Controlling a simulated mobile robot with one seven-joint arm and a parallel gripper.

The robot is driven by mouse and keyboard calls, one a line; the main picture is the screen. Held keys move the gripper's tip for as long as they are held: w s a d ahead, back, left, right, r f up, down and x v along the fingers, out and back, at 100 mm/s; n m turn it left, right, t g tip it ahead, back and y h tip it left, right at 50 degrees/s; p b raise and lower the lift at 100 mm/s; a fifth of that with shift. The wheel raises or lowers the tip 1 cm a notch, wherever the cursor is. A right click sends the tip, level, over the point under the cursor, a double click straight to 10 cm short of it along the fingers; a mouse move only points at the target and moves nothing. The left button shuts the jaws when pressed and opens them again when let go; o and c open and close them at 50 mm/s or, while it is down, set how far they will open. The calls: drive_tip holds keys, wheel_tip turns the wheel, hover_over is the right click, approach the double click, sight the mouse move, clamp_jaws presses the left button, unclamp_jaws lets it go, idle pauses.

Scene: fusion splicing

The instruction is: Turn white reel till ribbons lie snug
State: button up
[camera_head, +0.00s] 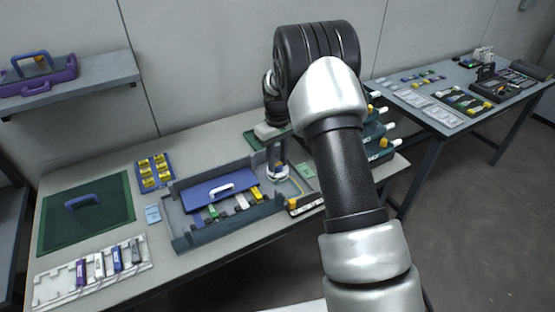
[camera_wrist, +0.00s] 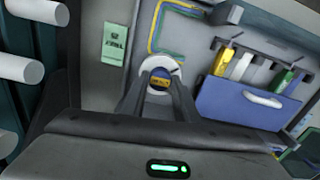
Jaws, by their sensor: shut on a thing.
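The white reel (camera_head: 280,177) sits in the right part of the grey tray (camera_head: 184,243), under my gripper (camera_head: 275,158). In the wrist view the reel (camera_wrist: 176,63) shows as a white ring, with my gripper's two fingers (camera_wrist: 158,88) reaching down to it. The fingers are shut on the reel, with a small yellow and dark patch between them. Yellow and teal ribbons (camera_wrist: 155,32) run along the tray floor beside the reel and bend at a corner. Whether they lie snug at the reel is hard to tell.
A blue panel with a white handle (camera_head: 221,189) lies in the tray near yellow, green and white connectors (camera_head: 241,202). A green label (camera_wrist: 115,44) is beside the reel. A rack with white-ended rods (camera_head: 380,140) stands close on the right. A green mat (camera_head: 85,215) lies at left.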

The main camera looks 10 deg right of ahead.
sight(278, 164)
drive_tip(key=m, duration=0.6)
drive_tip(key=shift+m+p, duration=0.3)
drive_tip(key=m, duration=0.5)
drive_tip(key=shift+p, duration=0.3)
drive_tip(key=shift+m, duration=0.4)
drive_tip(key=shift+s, duration=0.1)
drive_tip(key=o, duration=1.1)
drive_tip(key=shift+c, duration=0.2)
drive_tip(key=shift+r, duration=0.1)
wheel_tip(278, 164, up, 17)
drive_tip(key=p, duration=0.1)
